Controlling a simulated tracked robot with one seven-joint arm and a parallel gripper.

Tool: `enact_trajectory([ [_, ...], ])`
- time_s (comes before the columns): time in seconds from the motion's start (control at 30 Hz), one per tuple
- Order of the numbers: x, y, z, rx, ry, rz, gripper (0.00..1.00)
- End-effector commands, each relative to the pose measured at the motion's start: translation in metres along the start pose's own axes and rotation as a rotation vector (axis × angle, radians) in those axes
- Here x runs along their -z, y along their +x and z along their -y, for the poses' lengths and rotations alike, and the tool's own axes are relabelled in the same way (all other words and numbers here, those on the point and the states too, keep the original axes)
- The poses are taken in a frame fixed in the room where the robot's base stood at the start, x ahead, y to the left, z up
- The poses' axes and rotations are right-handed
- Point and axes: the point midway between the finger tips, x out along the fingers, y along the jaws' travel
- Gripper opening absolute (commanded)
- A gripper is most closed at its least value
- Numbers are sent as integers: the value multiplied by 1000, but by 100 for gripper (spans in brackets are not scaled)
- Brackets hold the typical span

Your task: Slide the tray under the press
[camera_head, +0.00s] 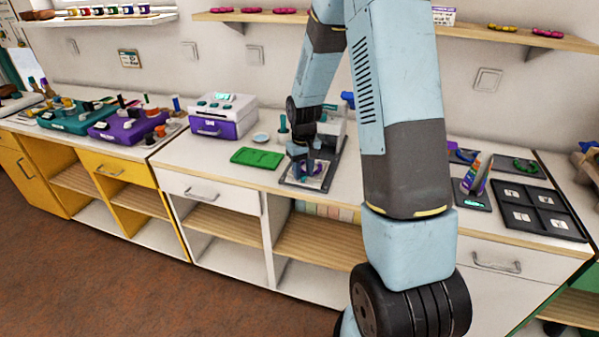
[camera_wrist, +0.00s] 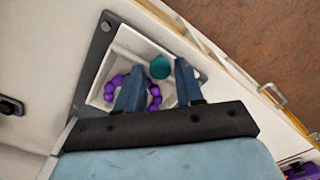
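A pale, shallow square tray (camera_wrist: 125,45) with a ring of purple beads (camera_wrist: 109,91) and a round teal piece (camera_wrist: 159,67) shows in the wrist view. It sits on a dark grey base plate (camera_wrist: 94,47). My gripper (camera_wrist: 158,75) is over the tray with its two blue fingers apart. The teal piece shows between the fingers, which look clear of it. In the head view my gripper (camera_head: 311,170) is low over the tray on the front of the dark plate. The press (camera_head: 333,125) stands behind it, largely hidden by my arm.
A green mat (camera_head: 257,158) lies left of the plate, with a purple and white box (camera_head: 223,115) behind it. Teal (camera_head: 75,117) and purple (camera_head: 128,126) units stand farther left. A dark board (camera_head: 538,212) with several squares lies at the right.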

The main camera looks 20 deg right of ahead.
Motion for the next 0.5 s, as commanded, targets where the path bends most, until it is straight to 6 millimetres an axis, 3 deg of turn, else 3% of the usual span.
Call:
enact_trajectory([
  [0.37, 0, 4, 0, 0, 0, -1, 37],
  [0.5, 0, 4, 0, 0, 0, -1, 23],
])
